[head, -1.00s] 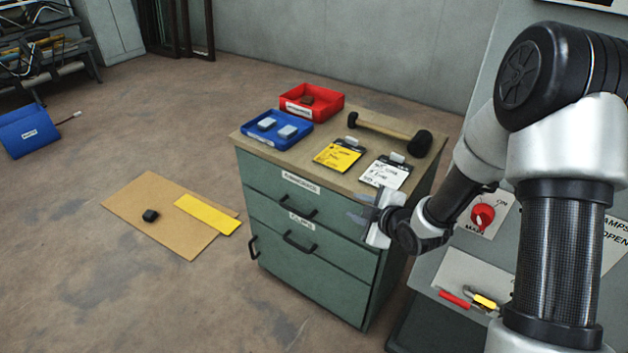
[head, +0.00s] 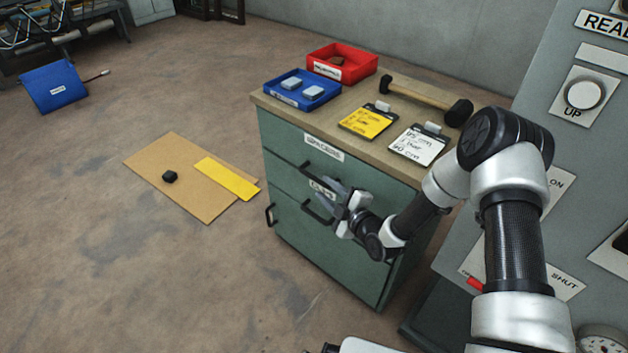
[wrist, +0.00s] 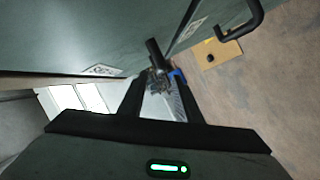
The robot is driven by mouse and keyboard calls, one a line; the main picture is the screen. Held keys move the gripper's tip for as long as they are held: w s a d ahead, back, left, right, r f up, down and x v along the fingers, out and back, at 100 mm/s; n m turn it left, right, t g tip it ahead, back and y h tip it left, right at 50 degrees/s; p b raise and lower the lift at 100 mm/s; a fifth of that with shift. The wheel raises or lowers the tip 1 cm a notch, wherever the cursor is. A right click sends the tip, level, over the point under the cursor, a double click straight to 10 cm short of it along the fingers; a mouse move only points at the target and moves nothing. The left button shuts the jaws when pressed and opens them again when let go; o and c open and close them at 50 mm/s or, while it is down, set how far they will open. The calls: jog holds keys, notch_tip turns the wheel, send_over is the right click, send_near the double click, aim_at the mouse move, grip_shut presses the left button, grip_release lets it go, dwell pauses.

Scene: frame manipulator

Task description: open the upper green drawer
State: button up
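The upper green drawer (head: 282,166) appears shut, flush with the cabinet front. Its dark bar handle (head: 320,171) lies below a white label in the head view. My gripper (head: 327,191) is at the cabinet front, just below and right of that handle in the picture. In the wrist view my fingers (wrist: 163,88) are apart, so it is open. The upper handle (wrist: 155,52) shows end-on by the fingertips, roughly between them in the picture. I cannot tell whether they touch it. Nothing is held.
A lower drawer handle (head: 316,212) sits close below my gripper; it also shows in the wrist view (wrist: 243,22). The cabinet top holds a blue tray (head: 278,96), a red tray (head: 325,73), clipboards and a mallet (head: 425,99). A grey panel (head: 530,190) stands at right.

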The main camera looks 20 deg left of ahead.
aim_at(317, 181)
jog(key=b+x, duration=0.1)
jog(key=x, duration=0.7)
jog(key=shift+c, duration=0.4)
grip_shut()
